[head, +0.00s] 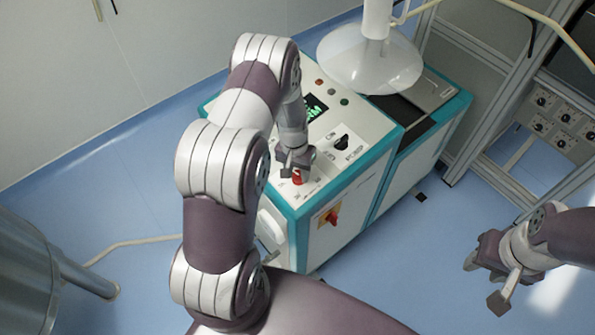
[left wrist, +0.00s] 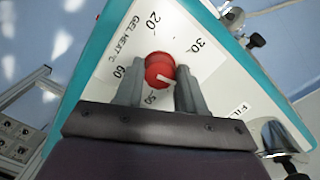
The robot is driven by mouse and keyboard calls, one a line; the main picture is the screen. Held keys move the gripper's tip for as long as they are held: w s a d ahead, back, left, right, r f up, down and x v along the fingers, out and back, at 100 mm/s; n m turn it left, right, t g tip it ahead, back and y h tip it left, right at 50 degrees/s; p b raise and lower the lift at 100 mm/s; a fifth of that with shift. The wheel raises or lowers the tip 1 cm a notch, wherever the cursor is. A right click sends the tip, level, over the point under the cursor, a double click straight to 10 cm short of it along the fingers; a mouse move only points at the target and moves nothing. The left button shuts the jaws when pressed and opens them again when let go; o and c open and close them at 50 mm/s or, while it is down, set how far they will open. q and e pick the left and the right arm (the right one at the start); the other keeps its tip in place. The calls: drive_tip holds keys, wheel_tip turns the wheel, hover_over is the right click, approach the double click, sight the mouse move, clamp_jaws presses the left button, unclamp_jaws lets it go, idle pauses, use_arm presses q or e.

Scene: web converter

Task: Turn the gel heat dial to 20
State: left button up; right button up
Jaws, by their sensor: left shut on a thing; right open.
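The gel heat dial is a red round knob (left wrist: 160,68) on the white panel (left wrist: 182,30) of the converter. In the left wrist view, its printed scale shows 20 above the knob, 30 to the upper right, 60 to the left and 50 below. A white mark on the knob's face slants toward the lower right, away from 20. My left gripper (left wrist: 160,90) is shut on the knob, one finger on each side. In the head view, my left gripper (head: 296,164) is over the red knob (head: 297,178). My right gripper (head: 487,276) is open and empty at the right.
A black knob (head: 341,142), a small green-lit display (head: 315,108) and buttons sit farther back on the panel. A red switch (head: 332,217) is on the machine's front side. A white round hood (head: 370,65) hangs over the back. A metal rack stands at the right.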

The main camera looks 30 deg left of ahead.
use_arm(q)
drive_tip(key=n+h+b, duration=0.1)
drive_tip(key=n, duration=0.8)
drive_tip(key=n+t+b, duration=0.1)
drive_tip(key=n, duration=0.2)
drive_tip(key=shift+a+n+h, duration=0.1)
drive_tip(key=shift+n+h, duration=0.2)
drive_tip(key=shift+n, duration=0.1)
drive_tip(key=n+t, duration=0.1)
drive_tip(key=n, duration=0.4)
drive_tip(key=shift+b, duration=0.35)
drive_tip(key=n+b, duration=0.1)
drive_tip(key=n, duration=0.5)
drive_tip(key=shift+t, duration=0.4)
drive_tip(key=shift+r+n, duration=0.1)
drive_tip(key=shift+n, duration=0.4)
drive_tip(key=o, duration=1.1)
drive_tip(key=shift+c, duration=0.2)
